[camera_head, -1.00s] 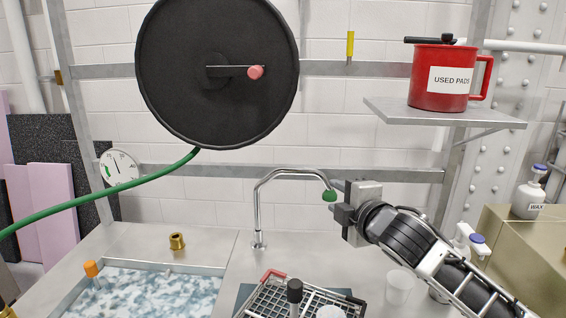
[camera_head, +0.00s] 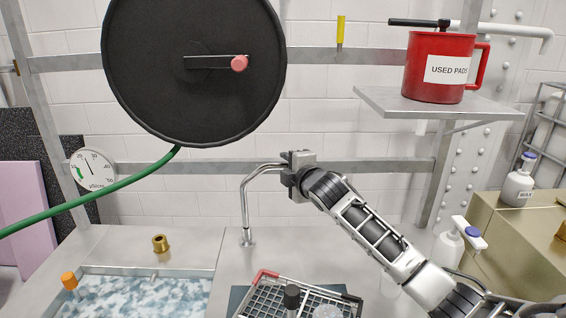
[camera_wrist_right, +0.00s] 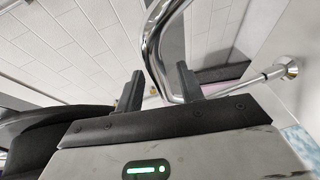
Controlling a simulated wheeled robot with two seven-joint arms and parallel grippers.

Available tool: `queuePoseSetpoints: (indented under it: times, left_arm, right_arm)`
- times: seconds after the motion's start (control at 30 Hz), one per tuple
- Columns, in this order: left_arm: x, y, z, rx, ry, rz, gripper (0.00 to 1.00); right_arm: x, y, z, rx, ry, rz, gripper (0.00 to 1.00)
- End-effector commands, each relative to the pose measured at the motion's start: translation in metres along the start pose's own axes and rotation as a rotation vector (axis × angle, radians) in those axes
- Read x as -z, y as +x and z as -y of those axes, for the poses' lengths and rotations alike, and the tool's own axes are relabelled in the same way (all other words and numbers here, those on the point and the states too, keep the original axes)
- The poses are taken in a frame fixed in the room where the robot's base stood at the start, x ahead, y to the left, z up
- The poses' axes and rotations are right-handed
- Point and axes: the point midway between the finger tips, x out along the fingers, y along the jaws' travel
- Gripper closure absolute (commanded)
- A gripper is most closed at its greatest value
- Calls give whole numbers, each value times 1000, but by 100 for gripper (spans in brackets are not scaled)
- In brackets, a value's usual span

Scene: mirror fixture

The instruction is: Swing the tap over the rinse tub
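The chrome tap (camera_head: 244,212) stands on the steel counter, with its bent spout running right to my right gripper (camera_head: 287,176). In the right wrist view, the tap's pipe (camera_wrist_right: 152,48) passes between the two spread fingers of that gripper (camera_wrist_right: 161,88). The fingers are apart, with a gap beside the pipe; I cannot tell whether one touches it. The spout's green tip is hidden behind the gripper. A tub (camera_head: 215,272) of cloudy blue-white water is set in the counter, left of the tap. My left gripper is not in view.
A wire rack (camera_head: 262,296) with a red handle sits in front of the tap. A brass fitting (camera_head: 160,244) stands behind the tub. A black reel (camera_head: 150,80) with a green hose (camera_head: 110,188) hangs above. A red pot (camera_head: 430,85) stands on a shelf at right.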

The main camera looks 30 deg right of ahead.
Motion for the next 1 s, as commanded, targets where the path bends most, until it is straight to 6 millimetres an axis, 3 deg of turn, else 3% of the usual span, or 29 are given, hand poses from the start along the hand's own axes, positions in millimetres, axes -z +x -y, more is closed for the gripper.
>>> queuePoseSetpoints:
  times: [0.2, 0.57, 0.6, 0.73, 1.0]
  left_arm:
    - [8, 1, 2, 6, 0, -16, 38]
    - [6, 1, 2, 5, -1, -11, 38]
    - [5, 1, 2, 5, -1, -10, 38]
    - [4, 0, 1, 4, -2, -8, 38]
    - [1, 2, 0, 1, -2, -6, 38]
  right_arm:
    - [0, 22, 0, 0, 1, 0, 62]
    - [0, 27, 0, 1, 0, -1, 62]
    - [0, 27, 0, 1, 0, 0, 65]
    - [0, 27, 0, 0, 1, 0, 100]
    - [1, 30, 1, 0, 3, 10, 100]
